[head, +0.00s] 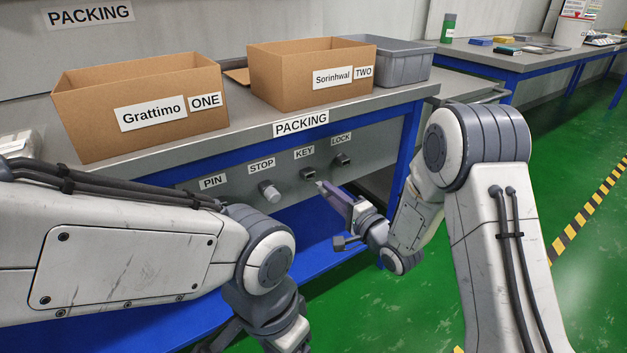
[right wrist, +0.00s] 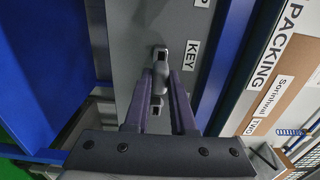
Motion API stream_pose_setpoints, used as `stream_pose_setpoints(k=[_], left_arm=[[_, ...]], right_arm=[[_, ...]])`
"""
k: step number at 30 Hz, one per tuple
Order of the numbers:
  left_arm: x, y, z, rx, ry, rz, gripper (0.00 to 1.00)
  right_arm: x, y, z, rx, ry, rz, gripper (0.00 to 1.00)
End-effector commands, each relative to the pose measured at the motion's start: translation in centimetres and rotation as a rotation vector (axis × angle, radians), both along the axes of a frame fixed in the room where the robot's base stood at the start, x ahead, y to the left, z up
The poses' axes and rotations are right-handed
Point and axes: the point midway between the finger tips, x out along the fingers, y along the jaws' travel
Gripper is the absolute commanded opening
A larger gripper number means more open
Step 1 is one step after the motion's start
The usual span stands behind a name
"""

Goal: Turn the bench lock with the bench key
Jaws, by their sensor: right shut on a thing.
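My right gripper (head: 322,186) is at the bench's front panel, just in front of the socket under the KEY label (head: 308,174). In the right wrist view my right gripper (right wrist: 161,76) is shut on a small grey piece, the bench key (right wrist: 161,78), whose far end is close to the KEY socket (right wrist: 162,52). I cannot tell whether the key still touches the socket. The bench lock (head: 342,160) is on the panel under the LOCK label, right of the KEY socket. My left arm reaches across the lower left, with its gripper out of frame.
A pale round knob (head: 269,190) sits under the STOP label, left of the KEY socket. Cardboard boxes Grattimo ONE (head: 88,112) and Sorinhwal TWO (head: 280,85) and a grey bin (head: 405,66) stand on the bench top (head: 250,127). Green floor is open at right.

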Motion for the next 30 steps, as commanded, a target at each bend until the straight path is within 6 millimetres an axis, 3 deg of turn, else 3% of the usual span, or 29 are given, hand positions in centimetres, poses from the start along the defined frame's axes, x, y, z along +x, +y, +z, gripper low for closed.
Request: stream_pose_setpoints(k=[15,26,30], left_arm=[[0.0,0.0,0.2,0.000,0.000,0.000,0.72],[0.0,0.0,0.2,0.000,0.000,0.000,0.72],[0.0,0.0,0.2,0.000,0.000,0.000,0.72]], right_arm=[[-2.3,-1.7,0.0,-0.001,0.001,-0.002,0.00],[-2.4,-2.0,-0.1,0.000,0.001,-0.009,0.00],[-2.4,-4.6,-1.4,0.000,0.006,-0.126,0.00]])
